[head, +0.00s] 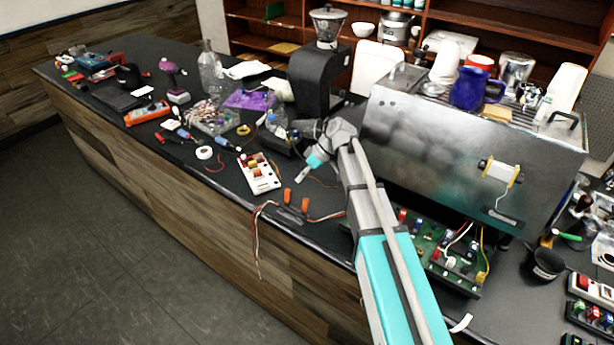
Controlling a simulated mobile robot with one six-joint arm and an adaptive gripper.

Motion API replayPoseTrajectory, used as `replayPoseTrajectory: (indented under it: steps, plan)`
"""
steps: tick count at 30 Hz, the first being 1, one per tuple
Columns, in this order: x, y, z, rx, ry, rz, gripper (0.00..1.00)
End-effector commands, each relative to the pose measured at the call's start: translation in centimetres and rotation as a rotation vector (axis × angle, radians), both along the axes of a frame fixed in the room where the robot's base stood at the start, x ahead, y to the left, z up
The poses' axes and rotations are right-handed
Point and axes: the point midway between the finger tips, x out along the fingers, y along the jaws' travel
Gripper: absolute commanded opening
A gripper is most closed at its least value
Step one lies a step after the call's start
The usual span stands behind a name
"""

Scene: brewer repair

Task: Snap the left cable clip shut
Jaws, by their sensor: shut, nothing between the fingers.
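Two small orange cable clips stand near the counter's front edge, left of my arm. The left cable clip (287,195) and the right cable clip (304,204) both show an upright orange flap, so both look open. A dark base (291,213) lies below them. A bundle of thin red, white and dark wires (264,208) runs by the clips, and its left end hangs over the counter edge. My gripper (302,174) is small in the view, shut and empty, and points down just behind the clips. It looks apart from them, though its exact height is hard to tell.
A white panel with coloured parts (260,173) lies left of the clips. A green circuit board (436,245) sits under the steel brewer (440,150) on the right. A black grinder (316,80) stands behind. Tools and a tape roll (204,153) lie farther left.

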Motion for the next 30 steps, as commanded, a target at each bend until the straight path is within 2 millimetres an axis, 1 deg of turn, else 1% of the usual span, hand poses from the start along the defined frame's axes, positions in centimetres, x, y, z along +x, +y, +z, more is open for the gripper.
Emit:
replayPoseTrajectory:
  steps: [1,9,15,30]
  plan:
    - [-0.1,0.3,-0.8,0.0,-0.001,0.001,0.0]
    - [-0.5,1.6,-2.2,0.0,-0.001,0.001,0.0]
    - [-0.6,1.9,-2.5,0.0,-0.001,-0.001,0.0]
    - [-0.7,2.1,-2.4,-0.001,-0.003,0.002,0.0]
